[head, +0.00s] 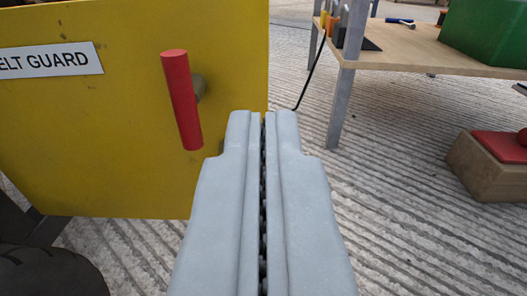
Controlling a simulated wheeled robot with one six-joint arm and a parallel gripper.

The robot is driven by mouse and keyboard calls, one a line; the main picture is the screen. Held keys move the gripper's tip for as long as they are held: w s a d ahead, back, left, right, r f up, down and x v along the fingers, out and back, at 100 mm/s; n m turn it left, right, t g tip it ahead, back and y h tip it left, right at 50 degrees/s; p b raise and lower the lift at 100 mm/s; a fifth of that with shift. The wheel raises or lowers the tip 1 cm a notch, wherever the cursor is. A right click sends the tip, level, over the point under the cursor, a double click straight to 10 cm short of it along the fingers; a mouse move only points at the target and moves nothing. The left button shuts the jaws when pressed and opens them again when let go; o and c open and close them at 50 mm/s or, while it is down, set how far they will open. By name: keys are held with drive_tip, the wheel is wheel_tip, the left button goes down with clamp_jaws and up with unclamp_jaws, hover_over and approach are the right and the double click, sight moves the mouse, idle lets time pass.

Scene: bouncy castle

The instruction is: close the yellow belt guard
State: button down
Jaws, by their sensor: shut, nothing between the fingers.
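The yellow belt guard (110,140) is a flat panel filling the left of the head view, with a white label (52,60) reading "ELT GUARD", its left end cut off. A red bar handle (182,100) stands out from the panel on a dark mount, tilted slightly. My gripper (263,115) is shut and empty, pointing forward at the panel's right edge. Its fingertips are to the right of the handle and apart from it in the picture. They hide a small part of the panel's edge; I cannot tell whether they touch it.
A wooden-topped table (430,52) with metal legs stands at the back right, with a green box (488,32) and small tools on it. A wooden block with a red top (490,165) is at the right. A dark rounded object (45,272) is at lower left. Grooved floor (390,200) lies open between.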

sight(263, 61)
drive_tip(key=w, duration=0.8)
drive_tip(key=shift+a, duration=0.25)
